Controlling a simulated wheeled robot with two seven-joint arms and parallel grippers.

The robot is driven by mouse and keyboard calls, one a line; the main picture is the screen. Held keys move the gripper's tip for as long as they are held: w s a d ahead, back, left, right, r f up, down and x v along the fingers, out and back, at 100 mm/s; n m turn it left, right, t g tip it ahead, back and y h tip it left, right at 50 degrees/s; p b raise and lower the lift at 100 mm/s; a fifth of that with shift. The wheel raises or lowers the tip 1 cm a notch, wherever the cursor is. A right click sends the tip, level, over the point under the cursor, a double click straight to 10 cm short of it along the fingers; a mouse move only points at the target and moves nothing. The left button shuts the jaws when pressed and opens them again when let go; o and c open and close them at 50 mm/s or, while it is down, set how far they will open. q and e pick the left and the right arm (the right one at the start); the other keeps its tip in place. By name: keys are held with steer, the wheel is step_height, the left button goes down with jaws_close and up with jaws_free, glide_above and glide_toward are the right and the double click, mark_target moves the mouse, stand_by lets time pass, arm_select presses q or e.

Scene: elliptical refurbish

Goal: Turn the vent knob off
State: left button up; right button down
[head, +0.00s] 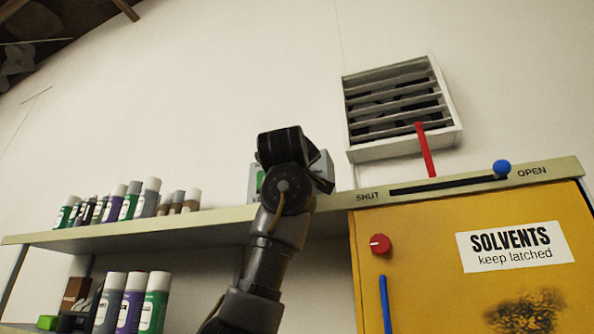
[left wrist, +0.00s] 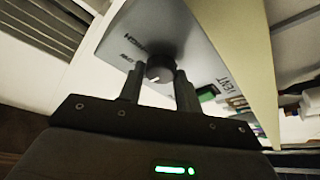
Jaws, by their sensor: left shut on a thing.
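The vent knob is a small round black knob (left wrist: 159,67) with a pale mark, on the grey vent box (left wrist: 190,45) in the left wrist view. The lettering LOW, HIGH and VENT shows on the box face; no OFF label is readable. My left gripper (left wrist: 158,84) has one finger on each side of the knob and is shut on it. In the head view the grey box (head: 253,182) stands on the shelf, mostly hidden behind my left wrist, and the knob is hidden there. My right gripper is in neither view.
A shelf (head: 130,235) holds several spray cans and bottles on the left. A yellow solvents cabinet (head: 420,260) with a red knob (head: 380,243) stands right. Above it are a louvred wall vent (head: 400,105), a red lever (head: 426,150) and a blue-knobbed SHUT–OPEN slider (head: 502,168) near OPEN.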

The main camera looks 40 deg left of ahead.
arm_select(q)
steer(key=o, duration=1)
steer(key=b+v, duration=0.6)
steer(key=v, duration=0.4)
steer(key=shift+s+d, duration=0.25)
steer(key=shift+s, duration=0.05)
steer(key=shift+f, duration=0.15)
